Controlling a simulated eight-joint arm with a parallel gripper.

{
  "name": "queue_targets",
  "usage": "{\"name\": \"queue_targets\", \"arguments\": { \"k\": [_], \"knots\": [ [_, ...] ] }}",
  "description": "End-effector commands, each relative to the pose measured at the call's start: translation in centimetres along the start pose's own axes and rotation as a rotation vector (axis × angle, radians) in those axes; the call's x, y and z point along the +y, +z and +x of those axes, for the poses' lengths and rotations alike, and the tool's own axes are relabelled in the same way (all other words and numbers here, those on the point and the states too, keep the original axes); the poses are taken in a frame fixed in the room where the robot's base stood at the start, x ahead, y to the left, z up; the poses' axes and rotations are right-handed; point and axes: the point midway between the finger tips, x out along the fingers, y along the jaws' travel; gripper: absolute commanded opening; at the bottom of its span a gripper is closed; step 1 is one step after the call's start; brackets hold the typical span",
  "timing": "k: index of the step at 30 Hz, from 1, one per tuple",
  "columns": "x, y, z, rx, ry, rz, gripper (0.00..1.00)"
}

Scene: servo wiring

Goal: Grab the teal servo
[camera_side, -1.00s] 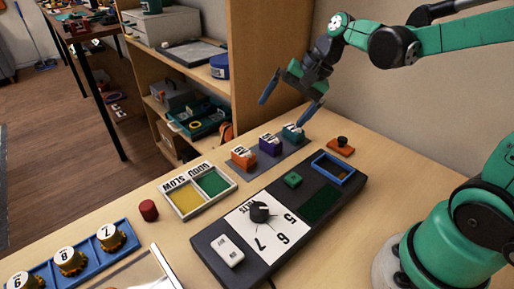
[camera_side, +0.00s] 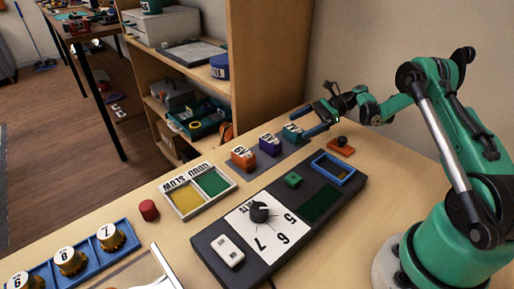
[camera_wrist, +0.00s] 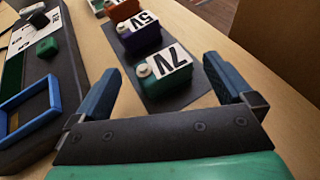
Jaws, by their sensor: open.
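The teal servo (camera_wrist: 164,76) stands on a dark grey mat (camera_wrist: 194,97), with a white "7V" label on top. It also shows in the side view (camera_side: 292,132), at the right end of a row of servos, partly hidden by my gripper. My gripper (camera_wrist: 163,88) is open, with its blue fingers on either side of the near end of the teal servo in the wrist view. In the side view my gripper (camera_side: 307,123) is low over the mat. I cannot tell whether the fingers touch the servo.
A purple servo (camera_wrist: 140,34) labelled "5V" and an orange servo (camera_side: 242,157) stand in the same row. A black panel (camera_side: 327,207) with a dial and a blue-rimmed tray (camera_side: 333,168) lies in front. A wooden shelf (camera_side: 262,60) rises behind.

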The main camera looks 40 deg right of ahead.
Motion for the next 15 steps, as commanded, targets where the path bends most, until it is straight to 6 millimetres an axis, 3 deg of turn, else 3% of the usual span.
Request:
{"name": "queue_targets", "arguments": {
  "k": [6,15],
  "knots": [
    [0.0,0.1,3.1,0.001,0.002,-0.003,1.0],
    [0.0,0.1,4.1,0.001,-0.001,-0.002,1.0]
  ]
}}
